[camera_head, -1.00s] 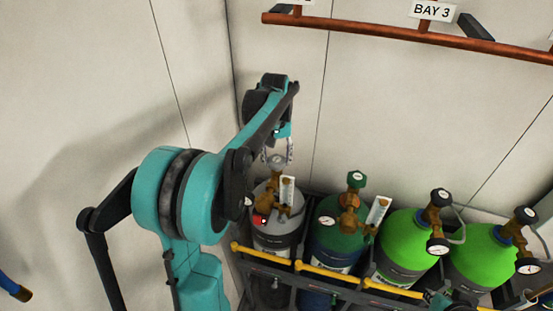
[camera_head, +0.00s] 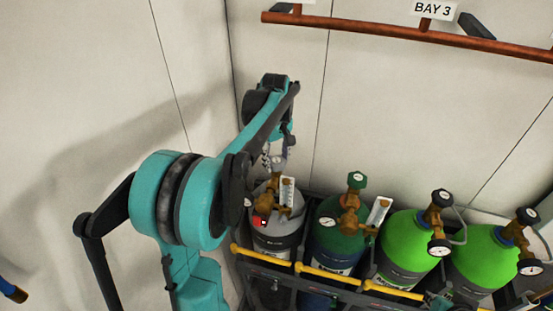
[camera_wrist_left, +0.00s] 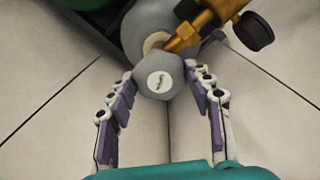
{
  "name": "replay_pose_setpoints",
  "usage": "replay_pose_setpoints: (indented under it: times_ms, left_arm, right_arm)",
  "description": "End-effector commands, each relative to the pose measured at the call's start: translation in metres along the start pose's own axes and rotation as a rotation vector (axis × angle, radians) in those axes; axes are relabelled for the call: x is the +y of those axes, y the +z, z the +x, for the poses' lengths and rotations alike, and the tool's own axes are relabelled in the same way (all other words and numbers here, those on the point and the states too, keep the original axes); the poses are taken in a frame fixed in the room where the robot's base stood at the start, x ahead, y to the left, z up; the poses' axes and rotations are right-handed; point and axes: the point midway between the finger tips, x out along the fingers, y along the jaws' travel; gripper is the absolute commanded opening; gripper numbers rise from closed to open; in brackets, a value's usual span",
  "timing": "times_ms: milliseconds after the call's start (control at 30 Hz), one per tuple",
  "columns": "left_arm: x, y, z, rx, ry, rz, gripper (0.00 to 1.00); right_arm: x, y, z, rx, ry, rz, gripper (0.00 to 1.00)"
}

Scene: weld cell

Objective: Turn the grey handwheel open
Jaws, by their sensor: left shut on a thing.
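The grey handwheel (camera_head: 277,162) sits on top of the grey cylinder (camera_head: 275,240) at the left end of the rack. In the left wrist view the handwheel (camera_wrist_left: 158,80) is a faceted grey knob with a round white label on its face. My left gripper (camera_head: 274,157) reaches down onto it from above. Its purple-padded fingers (camera_wrist_left: 160,84) stand on either side of the knob, with the tips shut on its rim. The brass valve and regulator (camera_head: 272,208) are just below the wheel. My right gripper is not in view.
A green cylinder (camera_head: 338,240) and bright green ones (camera_head: 405,240) stand to the right, with gauges on top. Yellow-barred rack rails (camera_head: 330,274) run in front. Pale walls meet close behind the grey cylinder. A copper pipe (camera_head: 380,27) runs above.

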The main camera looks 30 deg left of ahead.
Motion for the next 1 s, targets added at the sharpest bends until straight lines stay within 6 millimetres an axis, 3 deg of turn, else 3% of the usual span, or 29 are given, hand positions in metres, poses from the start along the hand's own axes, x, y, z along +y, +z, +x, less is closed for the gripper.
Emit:
replay_pose_setpoints:
  times_ms: [467, 500, 567, 867, 1000]
  left_arm:
    - [0.000, 0.000, -0.001, 0.001, 0.001, -0.012, 0.22]
    - [0.000, 0.000, -0.001, 0.001, 0.001, -0.012, 0.58]
    - [0.000, 0.000, -0.001, 0.001, 0.001, -0.012, 0.72]
    - [0.000, 0.000, -0.001, 0.000, 0.001, -0.012, 0.72]
    - [0.000, 0.000, -0.011, 0.000, 0.001, -0.012, 0.72]
  right_arm:
    - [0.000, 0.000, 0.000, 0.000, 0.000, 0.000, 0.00]
    - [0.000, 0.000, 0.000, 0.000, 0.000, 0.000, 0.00]
    - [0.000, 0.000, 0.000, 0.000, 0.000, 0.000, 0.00]
    - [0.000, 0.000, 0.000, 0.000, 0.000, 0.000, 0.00]
    - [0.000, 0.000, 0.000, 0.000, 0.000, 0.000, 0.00]
